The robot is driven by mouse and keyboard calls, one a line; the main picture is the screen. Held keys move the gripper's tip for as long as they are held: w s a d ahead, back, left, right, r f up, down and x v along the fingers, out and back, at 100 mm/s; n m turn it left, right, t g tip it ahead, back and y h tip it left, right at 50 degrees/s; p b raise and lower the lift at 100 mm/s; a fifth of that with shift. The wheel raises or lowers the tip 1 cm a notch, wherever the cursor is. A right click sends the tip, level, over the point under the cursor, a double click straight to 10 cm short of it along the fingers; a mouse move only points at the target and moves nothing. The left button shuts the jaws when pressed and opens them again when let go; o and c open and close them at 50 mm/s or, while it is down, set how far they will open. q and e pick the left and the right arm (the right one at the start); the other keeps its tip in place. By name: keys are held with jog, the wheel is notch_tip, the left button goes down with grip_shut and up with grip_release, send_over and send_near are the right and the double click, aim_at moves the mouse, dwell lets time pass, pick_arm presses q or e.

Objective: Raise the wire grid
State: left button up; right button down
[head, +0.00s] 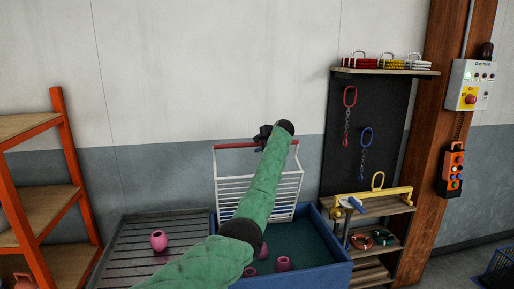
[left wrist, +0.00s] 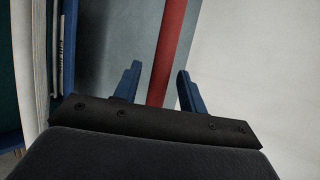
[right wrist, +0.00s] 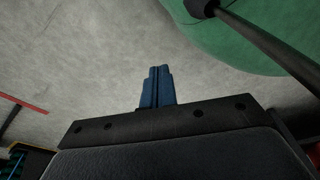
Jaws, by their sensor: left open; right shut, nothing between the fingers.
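The white wire grid (head: 231,187) stands upright in the blue tank (head: 328,270), with a red bar (head: 235,146) along its top. My left gripper (head: 262,136) is at the red bar in the head view, and my green-sleeved arm hides part of the grid. In the left wrist view the red bar (left wrist: 172,50) runs between the two open blue fingers of that gripper; they are apart from each other and not closed on it. My right gripper (right wrist: 158,85) is shut and empty above grey floor in the right wrist view; it does not show in the head view.
Pink pots (head: 283,263) lie in the tank, and one pink pot (head: 158,240) stands on the slatted table (head: 130,262) left of it. An orange-framed shelf (head: 68,160) is at far left. A rack with a yellow bar (head: 375,194) stands right of the tank.

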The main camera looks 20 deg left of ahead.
pick_arm(q)
jog(key=b+v, duration=0.1)
jog(key=v, duration=0.3)
jog(key=shift+d+f+b, duration=0.15)
jog(key=shift+b, duration=0.25)
jog(key=shift+b+v, duration=0.35)
jog(key=shift+v, duration=0.7)
pick_arm(e)
jog(key=w+r, duration=0.3)
jog(key=w, duration=0.3)
jog(key=shift+a, duration=0.45)
